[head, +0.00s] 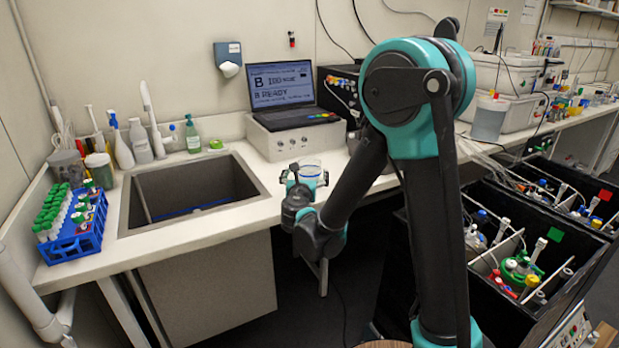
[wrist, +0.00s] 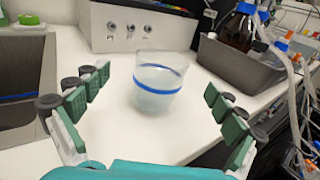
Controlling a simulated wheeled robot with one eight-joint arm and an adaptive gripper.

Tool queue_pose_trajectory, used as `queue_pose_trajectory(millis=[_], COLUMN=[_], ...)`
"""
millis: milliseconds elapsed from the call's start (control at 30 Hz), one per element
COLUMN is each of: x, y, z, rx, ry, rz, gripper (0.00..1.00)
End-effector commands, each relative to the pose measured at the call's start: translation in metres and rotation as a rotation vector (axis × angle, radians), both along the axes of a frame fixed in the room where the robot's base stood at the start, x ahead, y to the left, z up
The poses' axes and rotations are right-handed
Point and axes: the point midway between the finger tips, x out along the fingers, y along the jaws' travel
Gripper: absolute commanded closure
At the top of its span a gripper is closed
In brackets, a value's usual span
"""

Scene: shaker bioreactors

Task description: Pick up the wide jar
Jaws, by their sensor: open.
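The wide jar (wrist: 158,84) is a clear, squat vessel with a blue band around it and pale contents. It stands upright on the white bench, and it also shows in the head view (head: 310,173) just beyond my gripper. My gripper (wrist: 160,102) is open, with green-padded fingers spread to the left and right of the jar. In the wrist view the jar is centred between the fingers and slightly ahead of them, with visible gaps on both sides. In the head view my gripper (head: 306,180) partly covers the jar's lower part.
A sink (head: 190,193) lies left of the jar. A grey control box (head: 290,138) with a laptop (head: 283,88) stands behind it. A grey tray (wrist: 240,75) with brown bottles is to the right. A blue tube rack (head: 76,238) is far left. Bench around the jar is clear.

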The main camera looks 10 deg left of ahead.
Motion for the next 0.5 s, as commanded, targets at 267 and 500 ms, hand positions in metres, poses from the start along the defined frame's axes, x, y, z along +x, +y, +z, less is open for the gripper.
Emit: queue_pose_trajectory(millis=[267,500], x=[0.028,0.046], y=[-0.001,-0.003], z=[-0.002,-0.003], rx=[0.000,0.000], ry=[0.000,0.000], rz=[0.000,-0.002], gripper=[0.04,0.04])
